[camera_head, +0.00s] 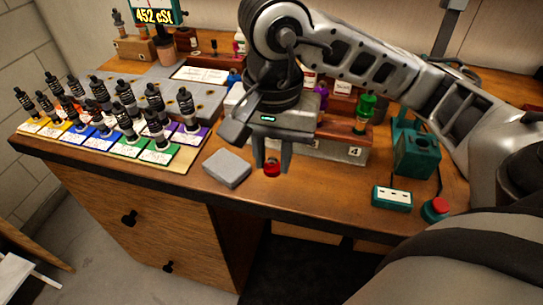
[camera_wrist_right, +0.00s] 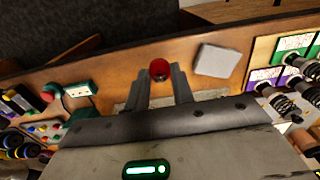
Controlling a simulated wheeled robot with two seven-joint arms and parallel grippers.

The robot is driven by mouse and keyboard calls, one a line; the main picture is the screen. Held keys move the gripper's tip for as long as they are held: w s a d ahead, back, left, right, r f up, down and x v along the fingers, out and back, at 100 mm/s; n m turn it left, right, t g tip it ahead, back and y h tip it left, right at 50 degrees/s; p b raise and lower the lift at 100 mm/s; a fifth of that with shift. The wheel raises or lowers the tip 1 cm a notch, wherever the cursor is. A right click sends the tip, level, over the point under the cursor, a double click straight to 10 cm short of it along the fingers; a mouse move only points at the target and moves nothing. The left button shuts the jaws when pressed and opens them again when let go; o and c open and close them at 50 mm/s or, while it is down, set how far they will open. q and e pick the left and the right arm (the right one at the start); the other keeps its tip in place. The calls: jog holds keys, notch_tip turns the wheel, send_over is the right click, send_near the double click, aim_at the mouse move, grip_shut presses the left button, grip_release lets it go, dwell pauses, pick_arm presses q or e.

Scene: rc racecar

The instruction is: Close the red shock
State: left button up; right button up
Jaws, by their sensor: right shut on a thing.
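My right gripper (camera_head: 272,161) points down near the front edge of the bench. Its two fingers are shut on a small round red piece (camera_head: 272,171), which shows low between the fingertips. In the right wrist view the red piece (camera_wrist_right: 159,68) sits between the tips of the right gripper (camera_wrist_right: 160,77). Whether it is the cap or the whole red shock I cannot tell, because the fingers hide its sides. I see no separate red shock body clearly. My left gripper is not in view.
A grey block (camera_head: 227,167) lies just left of the gripper. Several black shocks (camera_head: 125,95) stand on coloured cards at the left. A green shock (camera_head: 365,112) stands in a numbered rack (camera_head: 340,150) behind. A green press (camera_head: 415,150) and red button (camera_head: 440,205) are at the right.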

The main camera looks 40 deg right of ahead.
jog(key=s+a+r, duration=0.3)
jog(key=s+a, duration=0.1)
jog(key=s, duration=0.2)
jog(key=shift+s+r, duration=0.15)
jog(key=shift+s, duration=0.25)
jog(key=shift+a, duration=0.1)
